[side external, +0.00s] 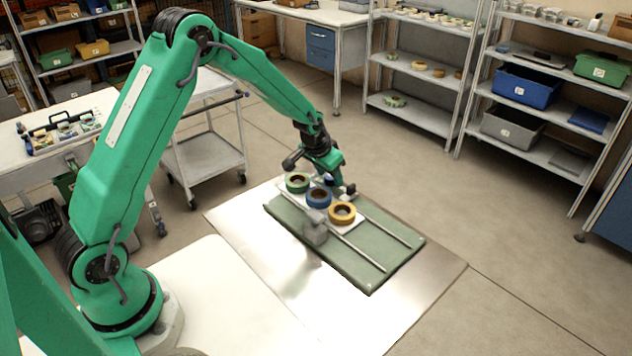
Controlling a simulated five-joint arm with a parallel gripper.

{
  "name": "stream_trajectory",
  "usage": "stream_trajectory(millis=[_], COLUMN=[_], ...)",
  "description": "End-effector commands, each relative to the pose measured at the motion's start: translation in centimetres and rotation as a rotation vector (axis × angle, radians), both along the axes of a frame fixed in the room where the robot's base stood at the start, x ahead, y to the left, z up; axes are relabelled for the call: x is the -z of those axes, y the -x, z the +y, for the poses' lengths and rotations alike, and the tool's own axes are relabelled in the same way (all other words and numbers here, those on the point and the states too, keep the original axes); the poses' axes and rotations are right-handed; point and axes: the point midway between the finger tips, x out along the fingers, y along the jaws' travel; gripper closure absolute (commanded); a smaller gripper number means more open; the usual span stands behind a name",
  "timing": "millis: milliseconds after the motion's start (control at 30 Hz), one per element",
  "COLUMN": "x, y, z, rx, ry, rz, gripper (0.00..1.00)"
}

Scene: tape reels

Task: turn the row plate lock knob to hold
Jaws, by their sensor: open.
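A white row plate (359,224) lies across two metal rails on a green base (374,278). It carries a green tape reel (297,182), a blue reel (318,197) and a yellow reel (342,213) in a row. A small dark knob-like part (349,191) shows at the plate's far side; I cannot tell for certain that it is the lock knob, nor read its setting. My gripper (336,181) is open and low, close by this part, behind the blue reel. Its fingertips are partly hidden, and I cannot tell whether they touch anything.
A grey block (315,233) sits at the plate's near side. The green base lies on a shiny metal sheet (430,296) with free room around it. A white cart (205,150) and shelves (420,118) stand farther back.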

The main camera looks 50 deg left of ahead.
Motion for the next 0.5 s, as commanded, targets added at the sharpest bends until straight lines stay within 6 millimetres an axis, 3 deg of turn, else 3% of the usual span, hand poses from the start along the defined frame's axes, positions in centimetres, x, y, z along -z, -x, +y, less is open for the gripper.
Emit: stream_trajectory(millis=[267, 500], x=[-1.5, -4.0], y=[0.6, 1.6], z=[-0.1, -0.2], rx=[0.000, 0.000], ry=[0.000, 0.000], rz=[-0.001, -0.003], gripper=[0.49, 0.49])
